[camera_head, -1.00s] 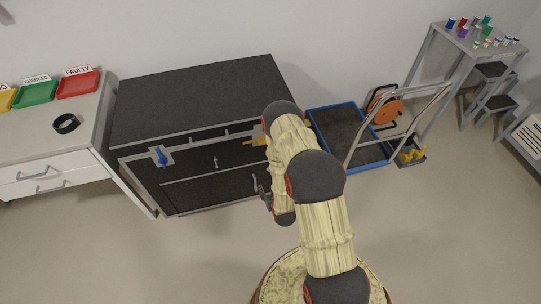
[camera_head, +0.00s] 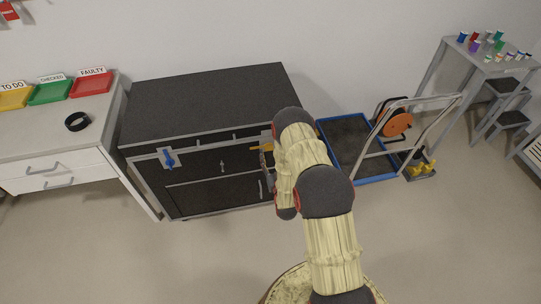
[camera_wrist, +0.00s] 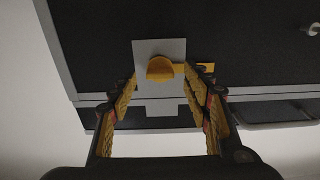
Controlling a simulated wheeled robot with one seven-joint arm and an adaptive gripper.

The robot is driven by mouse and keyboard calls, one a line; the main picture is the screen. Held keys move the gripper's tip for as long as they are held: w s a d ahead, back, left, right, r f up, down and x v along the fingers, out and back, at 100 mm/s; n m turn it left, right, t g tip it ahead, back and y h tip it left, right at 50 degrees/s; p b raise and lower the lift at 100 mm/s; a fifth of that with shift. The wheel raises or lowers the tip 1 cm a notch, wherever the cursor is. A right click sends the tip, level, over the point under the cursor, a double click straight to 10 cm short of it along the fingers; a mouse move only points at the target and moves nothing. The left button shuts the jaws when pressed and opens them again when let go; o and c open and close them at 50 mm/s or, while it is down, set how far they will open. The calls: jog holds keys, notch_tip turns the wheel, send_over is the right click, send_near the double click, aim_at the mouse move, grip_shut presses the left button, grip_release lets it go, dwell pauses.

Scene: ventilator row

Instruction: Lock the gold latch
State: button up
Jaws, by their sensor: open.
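The gold latch (camera_wrist: 160,69) shows in the wrist view as a rounded gold knob on a light grey plate, with a gold bar reaching out to the right. The plate is on the front of a dark cabinet (camera_wrist: 250,40). My gripper (camera_wrist: 164,88) is open, with one finger on each side of the latch; I cannot tell whether either finger touches it. In the head view the latch (camera_head: 265,147) is at the right of the cabinet front (camera_head: 215,95), partly hidden by my arm, which also hides most of my gripper.
A blue latch (camera_head: 168,160) is at the left of the cabinet front. A white drawer table (camera_head: 45,140) with coloured trays stands at the left. A blue-edged platform cart (camera_head: 352,150) stands close on the right. The floor in front is clear.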

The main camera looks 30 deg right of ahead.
jog(key=shift+w+d, duration=0.2)
jog(key=shift+w, duration=0.45)
jog(key=c, duration=0.3)
grip_shut()
